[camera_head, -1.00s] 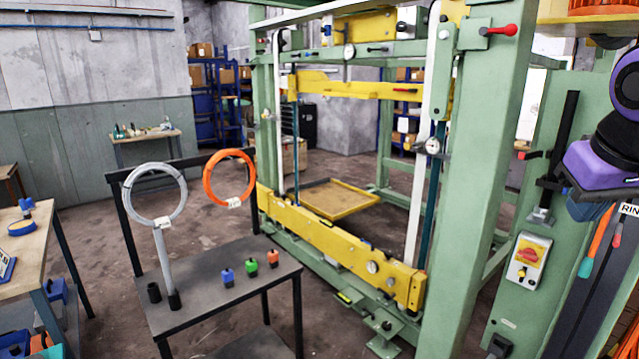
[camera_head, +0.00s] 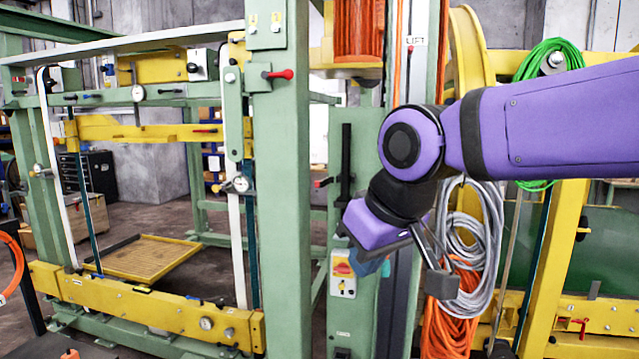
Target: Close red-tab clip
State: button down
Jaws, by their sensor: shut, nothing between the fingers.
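My gripper (camera_head: 370,263) hangs at the end of my purple arm, right of the thick green post. Its fingertips are small and partly hidden by the hand, and nothing shows held in it. A red-tipped lever (camera_head: 280,74) sticks out to the right from a green plate on the post, up and left of my gripper. A small red part (camera_head: 584,324) sits on the yellow beam at the lower right. I cannot tell which of these, if either, is the red-tab clip. My gripper appears apart from both.
A switch box with a red knob (camera_head: 342,272) is just left of my gripper. Grey cable coils (camera_head: 478,235) and orange coils (camera_head: 452,315) hang close on its right. The green post (camera_head: 283,200) stands left.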

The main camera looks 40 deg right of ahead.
aim_at(320, 185)
jog(key=i+j+z, duration=1.05)
jog(key=j, duration=0.45)
jog(key=i+z, duration=0.2)
jog(key=i+l+z, duration=0.1)
jog(key=z, duration=0.35)
jog(key=k+z, duration=0.25)
jog(key=z, duration=0.25)
jog(key=k+l+z, duration=0.1)
jog(key=k+z, duration=0.2)
jog(key=z, duration=0.2)
